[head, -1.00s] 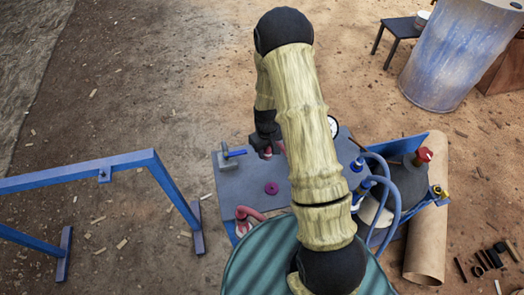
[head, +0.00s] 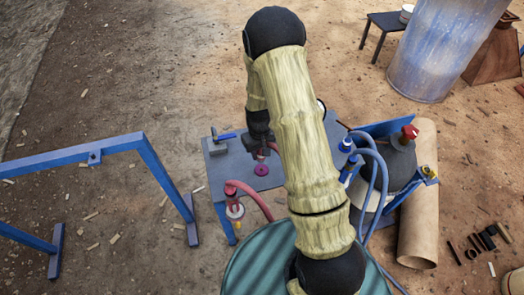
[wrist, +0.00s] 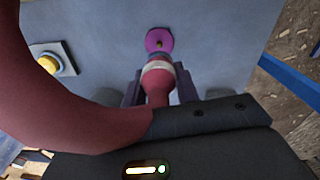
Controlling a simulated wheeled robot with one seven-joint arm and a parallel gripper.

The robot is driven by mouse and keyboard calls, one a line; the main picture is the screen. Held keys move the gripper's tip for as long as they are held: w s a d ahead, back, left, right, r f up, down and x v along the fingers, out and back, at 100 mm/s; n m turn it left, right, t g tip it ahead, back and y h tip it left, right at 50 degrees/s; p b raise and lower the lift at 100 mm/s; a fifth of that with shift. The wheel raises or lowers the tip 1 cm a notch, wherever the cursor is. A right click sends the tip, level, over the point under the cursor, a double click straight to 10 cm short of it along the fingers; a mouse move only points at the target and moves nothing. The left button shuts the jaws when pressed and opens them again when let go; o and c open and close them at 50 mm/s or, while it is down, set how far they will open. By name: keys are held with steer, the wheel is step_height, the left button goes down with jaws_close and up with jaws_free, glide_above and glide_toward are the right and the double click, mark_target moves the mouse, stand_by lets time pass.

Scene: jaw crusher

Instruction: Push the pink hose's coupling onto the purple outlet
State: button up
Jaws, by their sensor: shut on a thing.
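The purple outlet (head: 262,169) is a round disc on the grey-blue table top. The pink hose (wrist: 60,95) curves from the coupling to the left. In the head view, pink hose (head: 245,187) also shows at the table's front edge.
A blue-handled tool on a grey block (head: 220,140) stands at the table's left corner. Blue hoses (head: 376,190) loop at the right, near a red-knobbed vessel (head: 400,150). A blue frame (head: 150,165) stands left of the table. A yellow button (wrist: 48,64) shows in the wrist view.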

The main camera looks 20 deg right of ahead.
mark_target(261, 168)
steer(key=shift+s+f+b, duration=0.2)
steer(key=shift+f+b, duration=0.4)
steer(key=shift+f, duration=0.15)
steer(key=shift+f+b, duration=0.55)
steer(key=shift+f, duration=0.15)
steer(key=shift+w+f+b, duration=0.1)
steer(key=shift+f+b, duration=0.7)
steer(key=shift+f, duration=0.15)
steer(key=shift+d+f+b, duration=0.15)
steer(key=shift+f+b, duration=0.15)
steer(key=shift+f, duration=0.15)
steer(key=shift+a, duration=0.2)
steer(key=shift+d, duration=0.1)
steer(key=shift+p, duration=0.4)
steer(key=shift+f+b, duration=0.4)
steer(key=shift+f, duration=0.25)
